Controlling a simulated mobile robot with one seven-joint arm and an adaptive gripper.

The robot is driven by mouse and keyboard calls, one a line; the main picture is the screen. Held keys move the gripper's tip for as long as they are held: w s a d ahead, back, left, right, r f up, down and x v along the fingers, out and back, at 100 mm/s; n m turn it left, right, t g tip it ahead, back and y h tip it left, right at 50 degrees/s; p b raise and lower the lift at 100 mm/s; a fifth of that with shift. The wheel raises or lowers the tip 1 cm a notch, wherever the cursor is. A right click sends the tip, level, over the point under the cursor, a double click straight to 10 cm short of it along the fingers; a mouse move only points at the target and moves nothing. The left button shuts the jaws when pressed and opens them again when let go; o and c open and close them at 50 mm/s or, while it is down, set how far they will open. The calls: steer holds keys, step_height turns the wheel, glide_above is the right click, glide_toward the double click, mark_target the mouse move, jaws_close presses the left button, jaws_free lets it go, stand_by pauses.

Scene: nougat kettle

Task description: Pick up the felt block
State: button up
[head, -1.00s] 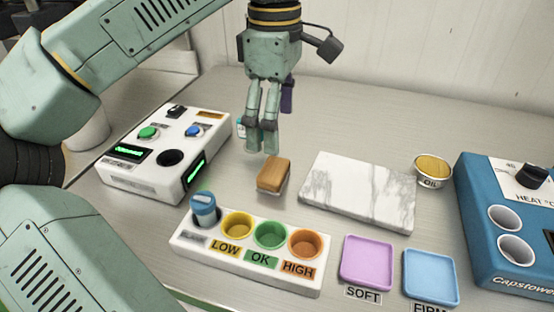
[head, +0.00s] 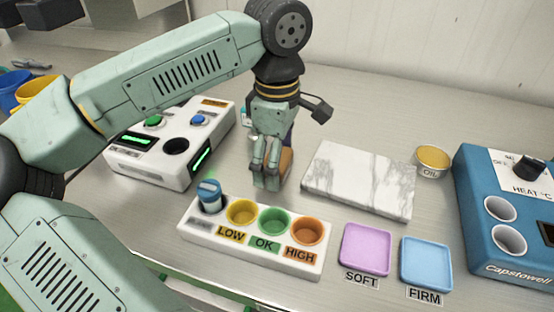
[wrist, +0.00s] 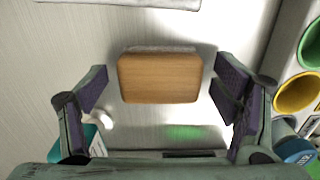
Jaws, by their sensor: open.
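The felt block shows in the wrist view as a wooden-topped block (wrist: 159,78) with a thin pale layer along its far edge. It lies on the metal table, ahead of and between the two open fingers of my gripper (wrist: 158,95), with a gap on each side. In the head view my gripper (head: 267,180) is low over the table and hides most of the block (head: 287,160); only its brown right side shows.
A white holder (head: 190,229) with LOW, OK and HIGH cups stands close in front. A marble slab (head: 358,178) lies to the right, a white device (head: 150,170) to the left. SOFT (head: 366,248) and FIRM (head: 427,262) trays and a blue heater (head: 505,215) are further right.

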steer(key=shift+c, duration=0.6)
steer(key=c, duration=1.1)
step_height(320, 180, up, 10)
steer(key=shift+r+b, duration=0.1)
steer(key=shift+b, duration=0.5)
steer(key=o, duration=0.6)
steer(key=c, duration=0.5)
